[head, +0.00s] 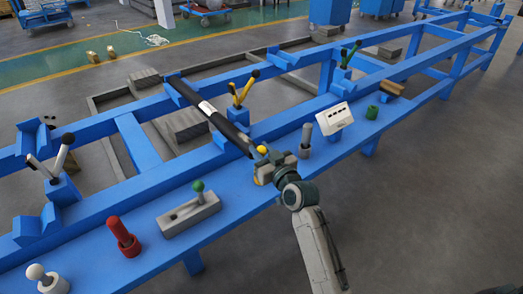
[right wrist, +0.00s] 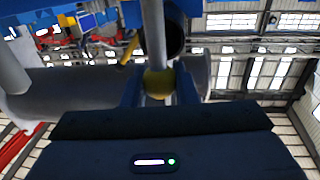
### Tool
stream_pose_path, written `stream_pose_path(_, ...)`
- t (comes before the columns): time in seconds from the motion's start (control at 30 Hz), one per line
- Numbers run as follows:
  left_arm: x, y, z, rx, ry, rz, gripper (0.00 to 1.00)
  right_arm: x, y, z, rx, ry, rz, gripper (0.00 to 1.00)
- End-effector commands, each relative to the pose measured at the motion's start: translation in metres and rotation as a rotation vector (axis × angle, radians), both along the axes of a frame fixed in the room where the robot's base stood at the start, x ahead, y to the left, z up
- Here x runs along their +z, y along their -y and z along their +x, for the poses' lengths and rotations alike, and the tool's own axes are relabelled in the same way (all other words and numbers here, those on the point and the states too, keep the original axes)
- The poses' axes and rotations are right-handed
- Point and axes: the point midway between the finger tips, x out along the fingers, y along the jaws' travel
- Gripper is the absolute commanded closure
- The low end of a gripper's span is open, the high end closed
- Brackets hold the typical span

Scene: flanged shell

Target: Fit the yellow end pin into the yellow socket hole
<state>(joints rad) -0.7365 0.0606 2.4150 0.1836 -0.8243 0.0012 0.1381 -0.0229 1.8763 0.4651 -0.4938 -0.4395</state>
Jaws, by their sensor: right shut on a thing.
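The yellow end pin shows as a yellow ball head (head: 262,149) beside the near end of the black pipe in the head view. My right gripper (head: 270,162) is shut on it. In the right wrist view the yellow ball (right wrist: 158,83) sits between the two fingers, with a grey shank (right wrist: 153,35) running away from it. A small yellow patch (head: 257,180) shows low beside my gripper; it may be the yellow socket, mostly hidden. I cannot tell whether the shank is in a hole. My left gripper is out of view.
The black pipe (head: 205,107) lies across the blue frame. Yellow levers (head: 242,92) stand behind it. On the blue bench are a green-knobbed grey block (head: 190,214), a red pin (head: 122,236), a grey pin (head: 306,139) and a white box (head: 334,118).

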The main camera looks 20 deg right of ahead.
Motion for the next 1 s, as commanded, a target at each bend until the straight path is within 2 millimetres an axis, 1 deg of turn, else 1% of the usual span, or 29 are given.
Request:
stream_pose_path(0.87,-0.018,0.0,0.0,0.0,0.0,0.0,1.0,-0.023,0.0,0.0,0.0,-0.002,0.0,1.0)
stream_pose_path(0.9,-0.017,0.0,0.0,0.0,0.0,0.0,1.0,-0.023,0.0,0.0,0.0,-0.002,0.0,0.7)
stream_pose_path(0.97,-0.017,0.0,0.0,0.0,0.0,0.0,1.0,-0.022,0.0,0.0,0.001,-0.002,0.0,0.58)
stream_pose_path(1.0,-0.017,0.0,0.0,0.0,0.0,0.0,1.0,-0.022,0.0,0.0,0.001,-0.002,0.0,0.5)
